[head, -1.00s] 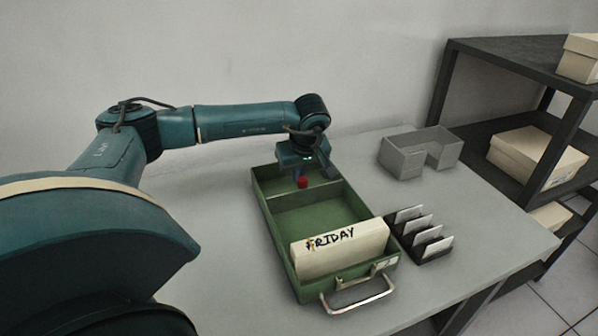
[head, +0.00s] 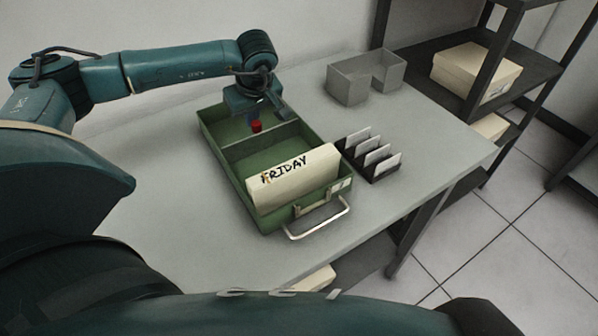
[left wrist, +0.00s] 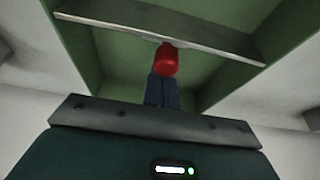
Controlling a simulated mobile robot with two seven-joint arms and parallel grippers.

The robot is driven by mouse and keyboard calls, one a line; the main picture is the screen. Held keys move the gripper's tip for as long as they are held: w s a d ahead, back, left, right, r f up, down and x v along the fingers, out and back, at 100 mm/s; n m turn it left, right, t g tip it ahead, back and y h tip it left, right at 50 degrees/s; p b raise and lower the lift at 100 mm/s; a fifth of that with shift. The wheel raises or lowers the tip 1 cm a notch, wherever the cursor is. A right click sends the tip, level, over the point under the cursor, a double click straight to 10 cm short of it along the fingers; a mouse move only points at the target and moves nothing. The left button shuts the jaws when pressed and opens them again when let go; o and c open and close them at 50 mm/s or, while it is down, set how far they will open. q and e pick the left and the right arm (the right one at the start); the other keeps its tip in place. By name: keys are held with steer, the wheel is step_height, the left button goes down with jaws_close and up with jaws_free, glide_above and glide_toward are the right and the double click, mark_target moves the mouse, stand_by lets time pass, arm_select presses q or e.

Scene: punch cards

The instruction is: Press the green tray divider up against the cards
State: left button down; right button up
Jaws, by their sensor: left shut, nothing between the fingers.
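The green tray (head: 204,130) stands on the table with a handle at its near end. The green divider (head: 240,140) crosses it. The block of cream cards (head: 295,185), marked FRIDAY, stands in the near end. Bare tray floor shows between divider and cards. My left gripper (head: 255,122) is shut and points down into the tray's far compartment, on the divider's side away from the cards. A red piece (left wrist: 166,60) at its fingertips overlaps the divider's edge (left wrist: 215,48) in the left wrist view; I cannot tell whether they touch. My right gripper is not in view.
A black rack (head: 372,158) with several white cards stands right of the tray. A grey open box (head: 350,90) stands behind it. A dark shelf (head: 425,55) with cream boxes (head: 475,75) is at the right. The table left of the tray is clear.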

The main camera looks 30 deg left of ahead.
mark_target(288, 162)
arm_select(q)
steer(key=shift+s+d+p, duration=0.1)
steer(key=shift+s+d, duration=0.3)
steer(key=shift+d, duration=0.4)
steer(key=shift+s+d+p, duration=0.15)
steer(key=shift+s+d, duration=0.3)
steer(key=shift+d, duration=0.35)
steer(key=shift+s+d+p, duration=0.1)
steer(key=shift+s+d, duration=0.3)
steer(key=shift+d, duration=0.4)
steer(key=shift+s+d, duration=0.4)
steer(key=shift+d, duration=0.4)
steer(key=shift+s+d, duration=0.45)
steer(key=shift+d, duration=0.3)
steer(key=shift+s+d, duration=0.4)
steer(key=shift+d, duration=0.4)
steer(key=shift+s+d, duration=0.25)
steer(key=shift+d, duration=0.25)
steer(key=shift+s+d, duration=0.25)
steer(key=shift+d, duration=0.25)
steer(key=shift+s+d, duration=0.35)
steer(key=shift+d, duration=0.35)
steer(key=shift+s+d, duration=0.35)
steer(key=shift+d, duration=0.3)
steer(key=shift+a+f+b, duration=0.1)
steer(key=shift+b, duration=0.25)
